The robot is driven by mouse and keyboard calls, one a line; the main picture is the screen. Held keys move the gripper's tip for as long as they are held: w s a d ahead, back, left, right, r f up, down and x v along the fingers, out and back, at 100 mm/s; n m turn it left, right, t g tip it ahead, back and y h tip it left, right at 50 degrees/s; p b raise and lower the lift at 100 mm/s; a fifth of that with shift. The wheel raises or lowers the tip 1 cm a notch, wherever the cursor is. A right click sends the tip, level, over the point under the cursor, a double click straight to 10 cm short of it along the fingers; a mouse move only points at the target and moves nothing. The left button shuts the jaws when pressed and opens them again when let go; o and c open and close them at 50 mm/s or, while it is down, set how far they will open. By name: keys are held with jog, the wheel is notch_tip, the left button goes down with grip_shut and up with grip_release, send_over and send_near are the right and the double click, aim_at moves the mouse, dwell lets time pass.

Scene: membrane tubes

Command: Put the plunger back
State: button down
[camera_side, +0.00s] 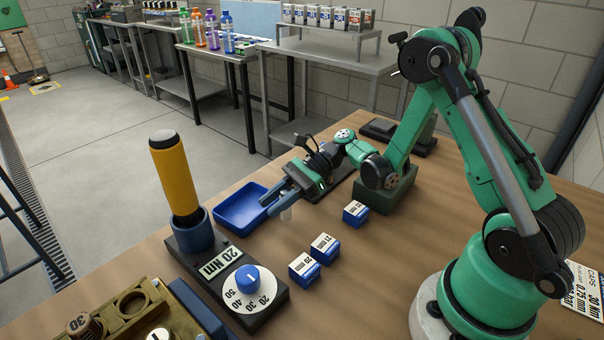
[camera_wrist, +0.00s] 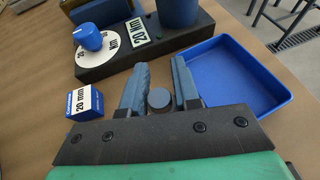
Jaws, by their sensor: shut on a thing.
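My gripper (camera_side: 277,199) is shut on a small cylinder, seemingly the plunger (camera_side: 286,214), and holds it upright over the table. In the side view its pale lower end hangs below the blue fingers. In the wrist view, my gripper (camera_wrist: 160,75) has the plunger's round grey top (camera_wrist: 159,98) between its fingers; the rest is hidden. A black torque unit (camera_side: 262,312) with a dial and a "20 Nm" display stands left of the gripper. A yellow cylinder with a black top (camera_side: 173,178) stands upright in its blue cup (camera_side: 194,232).
An empty blue tray (camera_side: 250,222) lies beside the gripper; it also shows in the wrist view (camera_wrist: 270,105). Three small blue-and-white boxes (camera_side: 324,247) stand on the table. A brass holder with knobs (camera_side: 120,310) is front left. Table between boxes and tray is clear.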

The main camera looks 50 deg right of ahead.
jog(key=shift+f, duration=0.95)
jog(key=c, duration=0.6)
grip_release()
jog(key=shift+c, duration=0.2)
jog(key=v, duration=1.1)
jog(key=shift+d, duration=0.2)
jog(key=shift+d+r, duration=0.1)
jog(key=shift+r, duration=0.15)
jog(key=s+a+r+n+t+h, duration=0.2)
jog(key=n+h, duration=0.4)
jog(key=n, duration=0.4)
jog(key=s+a+r+n+t+h, duration=0.1)
jog(key=a+r+n+h, duration=0.3)
jog(key=n, duration=0.7)
jog(key=s+a+h, duration=0.1)
jog(key=a+h, duration=0.1)
jog(key=h, duration=0.1)
jog(key=shift+s+r+t, duration=0.25)
jog(key=shift+s+t, duration=0.05)
jog(key=shift+t, duration=0.1)
